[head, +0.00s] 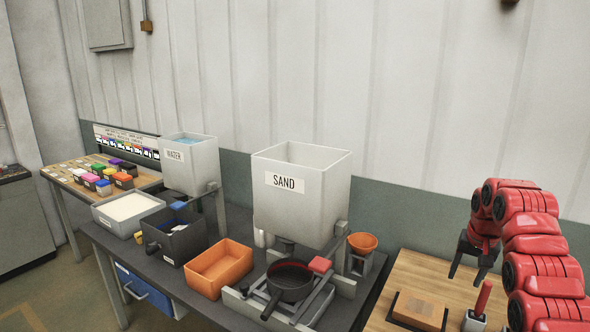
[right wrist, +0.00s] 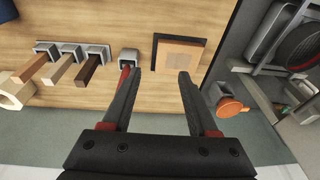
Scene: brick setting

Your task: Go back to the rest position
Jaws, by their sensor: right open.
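My right gripper (head: 472,262) hangs from the red arm at the right of the head view, above the wooden table. The right wrist view shows its two dark fingers (right wrist: 155,90) spread apart with nothing between them. Beyond the fingertips lie a square wooden block on a dark-edged plate (right wrist: 180,52) and a small grey holder (right wrist: 129,57) with a red handle. The fingers appear apart from both. My left gripper is in neither view.
A dark table holds a SAND hopper (head: 300,208), a black pan (head: 290,282), an orange funnel (head: 362,243) and an orange bin (head: 219,268). A WATER tank (head: 188,170) stands further left. Several tools stand in grey holders (right wrist: 72,52) on the wooden table. A pale wall rises behind.

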